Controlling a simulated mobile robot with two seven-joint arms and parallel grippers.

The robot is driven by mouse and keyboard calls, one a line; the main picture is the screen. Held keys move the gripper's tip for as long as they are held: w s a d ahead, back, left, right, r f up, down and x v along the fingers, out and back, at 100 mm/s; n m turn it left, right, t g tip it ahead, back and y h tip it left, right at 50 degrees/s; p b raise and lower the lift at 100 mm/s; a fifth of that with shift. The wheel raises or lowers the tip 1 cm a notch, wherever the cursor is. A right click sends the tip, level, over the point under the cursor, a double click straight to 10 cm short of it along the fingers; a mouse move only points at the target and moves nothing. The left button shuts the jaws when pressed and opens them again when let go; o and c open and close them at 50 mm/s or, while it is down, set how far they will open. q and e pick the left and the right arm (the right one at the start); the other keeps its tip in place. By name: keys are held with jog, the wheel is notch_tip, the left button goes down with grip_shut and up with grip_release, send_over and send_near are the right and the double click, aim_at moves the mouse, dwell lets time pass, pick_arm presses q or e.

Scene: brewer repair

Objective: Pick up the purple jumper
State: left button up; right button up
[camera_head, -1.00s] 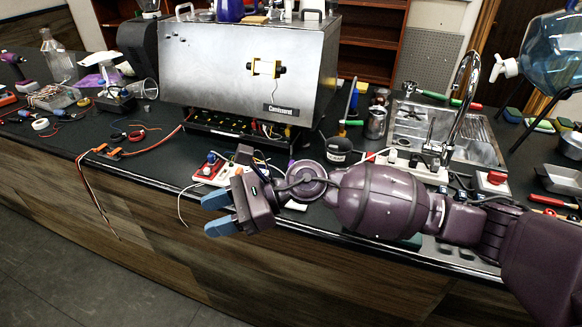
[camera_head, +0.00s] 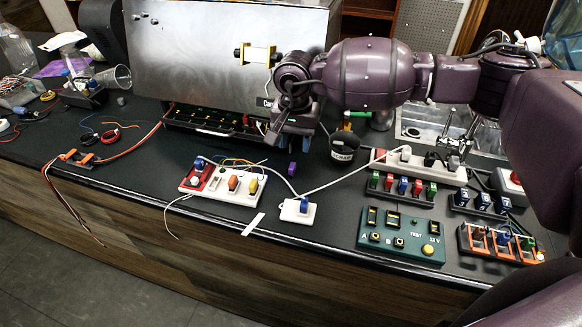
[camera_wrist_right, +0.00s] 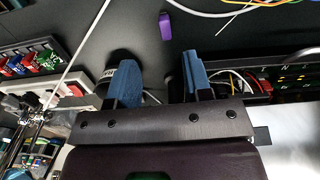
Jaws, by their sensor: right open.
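The purple jumper (camera_head: 292,168) is a small block on the dark counter, in front of the steel brewer. It also shows near the top middle of the right wrist view (camera_wrist_right: 166,26), lying apart from the fingers. My right gripper (camera_head: 289,143) points down just behind and above the jumper in the head view. In the right wrist view its blue fingers (camera_wrist_right: 162,62) are spread with nothing between them, and the jumper lies beyond their tips. My left gripper is not in view.
The steel brewer (camera_head: 200,60) stands behind. A red and white board (camera_head: 222,184), a small white block with a blue part (camera_head: 297,210) and a green test box (camera_head: 400,236) are in front. A dark cup (camera_head: 343,148) is right of the gripper. Thin wires cross the counter.

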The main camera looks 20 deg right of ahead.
aim_at(293, 164)
notch_tip(293, 164, down, 3)
jog(key=shift+f, duration=0.2)
jog(key=shift+w+f, duration=0.1)
jog(key=shift+f, duration=0.5)
jog(key=f, duration=0.1)
jog(key=f+p, duration=0.1)
jog(key=f, duration=0.1)
jog(key=shift+w+a+f, duration=0.1)
jog(key=shift+w+f, duration=0.05)
jog(key=shift+w, duration=0.2)
jog(key=shift+f, duration=0.45)
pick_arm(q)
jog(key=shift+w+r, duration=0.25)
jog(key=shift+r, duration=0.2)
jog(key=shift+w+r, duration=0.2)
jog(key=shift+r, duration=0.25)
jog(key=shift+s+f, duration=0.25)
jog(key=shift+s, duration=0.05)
pick_arm(e)
grip_shut()
